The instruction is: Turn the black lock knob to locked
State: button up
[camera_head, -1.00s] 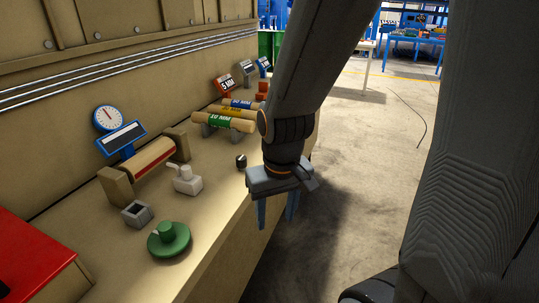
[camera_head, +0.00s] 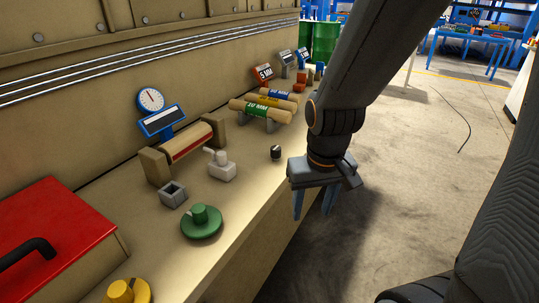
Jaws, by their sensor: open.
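The black lock knob (camera_head: 276,152) is small and dark with a light mark, and stands on the tan bench top near its front edge. Its exact setting is too small to read. My gripper (camera_head: 314,204) points down with its two blue-grey fingers apart and nothing between them. It appears to the right of the knob, over the bench's front edge, and is not touching the knob.
On the bench are a green knob (camera_head: 201,222), a yellow knob (camera_head: 128,291), a grey square socket (camera_head: 173,195), a white lever block (camera_head: 221,168), a roller (camera_head: 187,142) and a red-lidded box (camera_head: 57,240). Open floor (camera_head: 440,150) lies right.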

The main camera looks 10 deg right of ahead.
aim_at(275, 150)
jog(key=u, duration=0.2)
jog(key=k, duration=0.6)
jog(key=u, duration=0.6)
jog(key=k, duration=0.65)
jog(key=z, duration=0.85)
jog(key=i, duration=1.8)
jog(key=u, duration=0.85)
